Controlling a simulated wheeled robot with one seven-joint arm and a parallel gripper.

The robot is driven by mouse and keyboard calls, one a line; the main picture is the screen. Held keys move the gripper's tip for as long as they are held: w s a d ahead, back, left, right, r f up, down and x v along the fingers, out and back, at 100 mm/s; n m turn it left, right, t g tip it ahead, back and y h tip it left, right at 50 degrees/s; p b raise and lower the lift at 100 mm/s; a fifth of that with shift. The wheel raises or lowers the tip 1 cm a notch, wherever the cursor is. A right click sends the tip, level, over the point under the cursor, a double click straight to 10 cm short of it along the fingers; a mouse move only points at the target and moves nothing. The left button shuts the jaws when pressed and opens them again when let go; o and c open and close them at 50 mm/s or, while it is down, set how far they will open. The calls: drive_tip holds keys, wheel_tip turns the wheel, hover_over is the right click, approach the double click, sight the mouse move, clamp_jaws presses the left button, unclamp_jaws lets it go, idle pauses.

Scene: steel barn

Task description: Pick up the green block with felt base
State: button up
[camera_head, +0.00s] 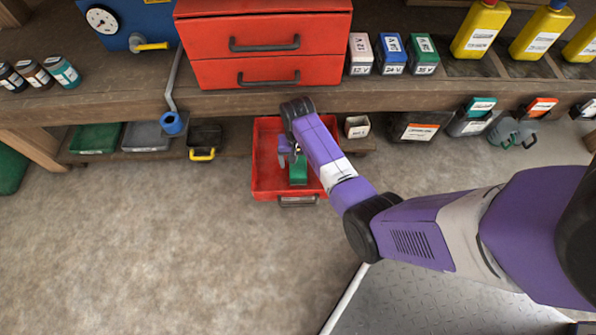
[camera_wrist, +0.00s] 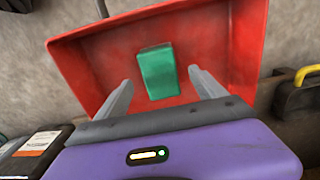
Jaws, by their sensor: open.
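A green block (camera_head: 298,170) lies in an open red drawer (camera_head: 264,180) below the bench. In the wrist view the block (camera_wrist: 158,72) is a plain green box inside the red drawer (camera_wrist: 247,45). Any felt base on it is hidden. My gripper (camera_head: 292,155) is over the drawer in the head view, and my arm covers the drawer's right part. In the wrist view my gripper (camera_wrist: 160,88) is open, with one finger on each side of the block and the block beyond them. I cannot tell the exact gap to the block.
The bench edge (camera_head: 230,101) overhangs close behind the drawer. A red two-drawer cabinet (camera_head: 262,45) and several labelled blocks (camera_head: 392,53) stand on it. A black bin with a yellow handle (camera_head: 205,140) is left of the drawer. The floor in front is clear.

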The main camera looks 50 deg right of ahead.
sight(298, 166)
drive_tip(key=f+b, duration=0.2)
drive_tip(key=f, duration=0.1)
drive_tip(key=f+b, duration=0.1)
drive_tip(key=f, duration=0.1)
drive_tip(key=shift+w+d+b, duration=0.1)
drive_tip(key=shift+d+b, duration=0.15)
drive_tip(key=shift+b, duration=0.1)
drive_tip(key=shift+r, duration=0.1)
drive_tip(key=c, duration=1.6)
drive_tip(key=shift+r, duration=0.15)
wheel_tip(298, 166, up, 12)
drive_tip(key=p, duration=0.7)
drive_tip(key=s+d+p, duration=0.1)
drive_tip(key=s+d, duration=0.2)
drive_tip(key=s, duration=0.1)
drive_tip(key=s+d+p, duration=0.2)
drive_tip(key=s+d, duration=0.2)
drive_tip(key=s, duration=0.1)
drive_tip(key=s+d+p, duration=0.2)
drive_tip(key=s+d, duration=0.2)
drive_tip(key=s, duration=0.1)
drive_tip(key=shift+s, duration=0.1)
